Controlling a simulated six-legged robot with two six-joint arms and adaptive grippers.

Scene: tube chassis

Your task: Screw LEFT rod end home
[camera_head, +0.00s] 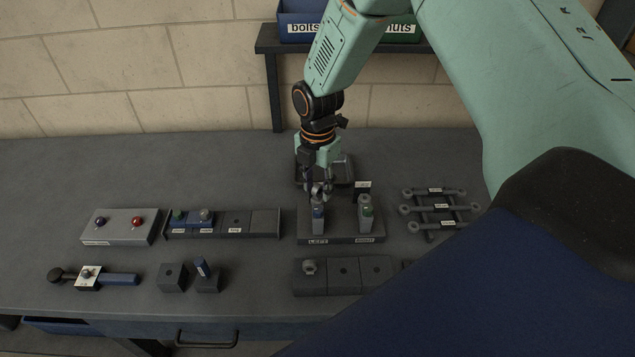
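The fixture block (342,239) marked LEFT and RIGHT stands on the bench in the middle of the view. Its left post (318,216) is upright, grey with a blue band. Its right post (365,212) is upright, grey with a green band. My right gripper (319,188) points down right above the left post, at a small grey part on top that I take for the left rod end. The fingers overlap that part, so I cannot tell whether they are closed on it or how deep it sits. My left gripper is not in view.
Left of the fixture are a compartment tray (262,223) and a grey box (108,238) with blue and red knobs. A rack of rods (440,209) stands to the right. A dark block row (343,288), small blocks (172,278) and a blue-handled tool (118,279) lie in front.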

